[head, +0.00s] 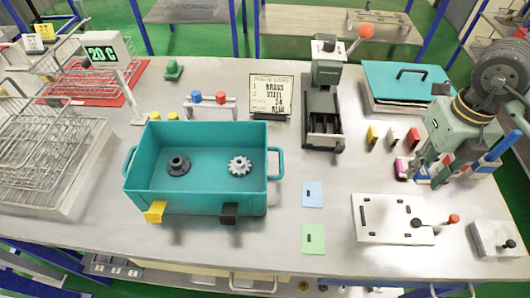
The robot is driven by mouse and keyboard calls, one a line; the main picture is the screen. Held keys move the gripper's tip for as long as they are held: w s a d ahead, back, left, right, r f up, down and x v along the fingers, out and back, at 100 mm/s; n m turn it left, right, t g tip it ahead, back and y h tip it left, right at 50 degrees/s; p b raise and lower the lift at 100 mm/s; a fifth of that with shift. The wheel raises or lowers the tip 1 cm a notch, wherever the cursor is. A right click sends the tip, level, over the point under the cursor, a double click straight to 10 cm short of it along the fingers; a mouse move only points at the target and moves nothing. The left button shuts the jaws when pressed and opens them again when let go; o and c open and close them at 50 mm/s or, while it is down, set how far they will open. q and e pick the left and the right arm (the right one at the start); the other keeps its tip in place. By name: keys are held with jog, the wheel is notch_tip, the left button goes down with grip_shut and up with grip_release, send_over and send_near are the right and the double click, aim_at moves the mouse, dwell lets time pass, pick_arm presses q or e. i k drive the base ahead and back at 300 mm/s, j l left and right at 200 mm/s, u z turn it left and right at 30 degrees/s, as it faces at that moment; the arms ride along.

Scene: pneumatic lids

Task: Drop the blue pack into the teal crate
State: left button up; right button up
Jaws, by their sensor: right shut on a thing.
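The teal crate (196,199) stands open on the steel table, left of the middle. A dark round part (178,166) and a pale gear (239,166) lie inside it. My right gripper (424,168) is low over the table at the right, well apart from the crate. It is shut on a small blue pack (422,174), which is partly hidden by the fingers. I cannot tell whether the pack touches the table. My left gripper is not in view.
A pink pack (401,169) stands close left of my right gripper. Yellow (372,136) and red (413,137) packs stand behind. A lever press (323,100) and a white slotted plate (392,219) are between or near crate and gripper. Blue and green cards lie right of the crate.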

aim_at(215, 178)
jog(key=k+j+u, duration=0.15)
jog(key=j, duration=0.75)
jog(key=j+u, duration=0.2)
jog(key=j, duration=0.75)
jog(key=k, duration=0.05)
